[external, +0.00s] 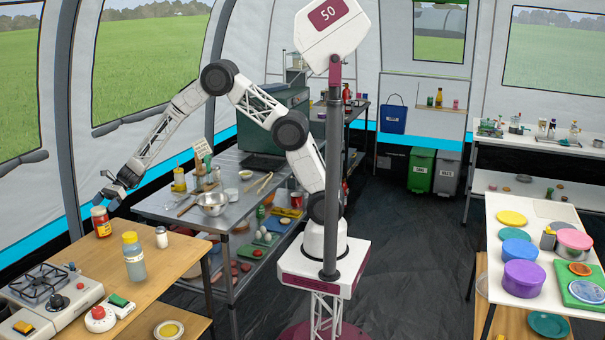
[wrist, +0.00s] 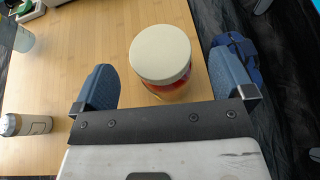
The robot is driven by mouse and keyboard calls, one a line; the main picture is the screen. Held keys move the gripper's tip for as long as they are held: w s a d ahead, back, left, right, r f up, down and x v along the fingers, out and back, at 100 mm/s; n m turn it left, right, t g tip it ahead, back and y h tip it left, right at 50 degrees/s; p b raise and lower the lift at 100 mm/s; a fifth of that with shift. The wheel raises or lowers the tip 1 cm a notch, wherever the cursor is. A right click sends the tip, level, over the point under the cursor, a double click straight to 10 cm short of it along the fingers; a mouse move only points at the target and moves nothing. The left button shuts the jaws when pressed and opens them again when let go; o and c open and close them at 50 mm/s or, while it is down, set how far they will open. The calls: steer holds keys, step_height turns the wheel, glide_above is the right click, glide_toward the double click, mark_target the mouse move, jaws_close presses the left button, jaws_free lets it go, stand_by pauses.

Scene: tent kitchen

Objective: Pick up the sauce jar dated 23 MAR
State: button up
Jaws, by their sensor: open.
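A jar with red contents, a cream lid and a yellow label (external: 101,222) stands upright at the far left part of the wooden table. Its lid and red side also show in the wrist view (wrist: 161,58). I cannot read a date on it. My gripper (external: 106,197) is open, just above and beside the jar in the external view. In the wrist view, its two blue fingers (wrist: 164,78) are spread wide, with the jar seen between them. No contact shows. No other sauce jar can be made out clearly.
The wooden table (external: 172,262) also holds a yellow-capped bottle (external: 134,262), a small shaker (external: 162,238), a gas stove (external: 45,290) and a red timer (external: 100,318). The jar is near the table edge. A metal table with a bowl (external: 213,204) and utensils stands behind.

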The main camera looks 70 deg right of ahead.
mark_target(100, 208)
steer(key=shift+x, duration=1.95)
steer(key=shift+f, duration=0.1)
steer(key=shift+c, duration=0.5)
steer(key=c, duration=1.7)
